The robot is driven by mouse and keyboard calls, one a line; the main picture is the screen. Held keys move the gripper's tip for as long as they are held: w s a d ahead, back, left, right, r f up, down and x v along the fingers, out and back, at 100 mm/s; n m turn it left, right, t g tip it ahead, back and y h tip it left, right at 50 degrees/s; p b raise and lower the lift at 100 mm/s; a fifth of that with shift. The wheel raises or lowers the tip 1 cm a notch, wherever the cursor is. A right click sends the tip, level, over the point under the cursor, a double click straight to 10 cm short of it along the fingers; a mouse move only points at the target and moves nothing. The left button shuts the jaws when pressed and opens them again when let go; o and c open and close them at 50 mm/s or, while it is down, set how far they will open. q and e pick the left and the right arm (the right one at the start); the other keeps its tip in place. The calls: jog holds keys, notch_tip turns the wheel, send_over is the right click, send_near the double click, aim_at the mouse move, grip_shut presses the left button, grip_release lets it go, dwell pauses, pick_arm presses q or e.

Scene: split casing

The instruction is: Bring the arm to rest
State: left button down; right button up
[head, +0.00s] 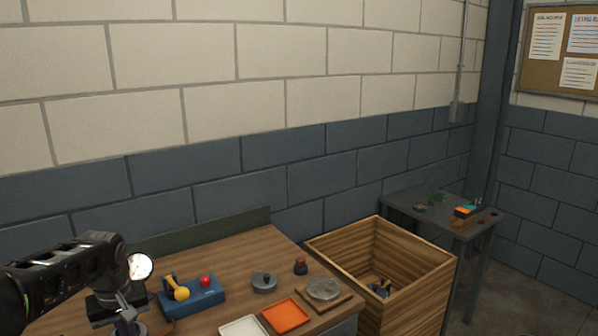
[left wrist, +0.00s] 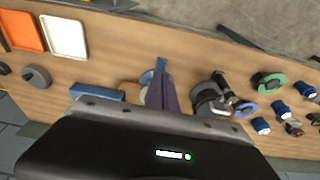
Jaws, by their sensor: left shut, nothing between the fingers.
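My left gripper (left wrist: 160,88) is shut and empty in the left wrist view, its dark fingers pressed together above the wooden workbench. In the head view my left arm comes in from the lower left over the bench (head: 240,252); I cannot make out its fingertips there. My right gripper is not in view.
On the bench are an orange tray (head: 286,315), a white tray (head: 243,327), a grey round part (head: 264,282) and a glass dish (head: 323,289). A wooden crate (head: 430,281) stands right of it, with a small grey table (head: 400,203) behind. Several blue-capped parts (left wrist: 306,90) lie right of the fingers.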

pick_arm(q)
jog(key=s+d+f+m+h+b, duration=0.1)
jog(key=d+f+m+h, duration=0.1)
jog(key=d+f, duration=0.8)
jog(key=s+d+f+m+h, duration=0.15)
jog(key=d+f, duration=0.55)
jog(key=f, duration=0.7)
jog(key=s+d+f, duration=0.4)
jog(key=s+f, duration=0.1)
jog(key=s, duration=0.2)
jog(key=s+d+f+m+g+h+b, duration=0.1)
jog(key=s+d+f, duration=0.4)
jog(key=s, duration=0.3)
jog(key=s+d+f+m, duration=0.1)
jog(key=s+d+f, duration=0.4)
jog(key=s, duration=0.3)
jog(key=shift+h, duration=0.35)
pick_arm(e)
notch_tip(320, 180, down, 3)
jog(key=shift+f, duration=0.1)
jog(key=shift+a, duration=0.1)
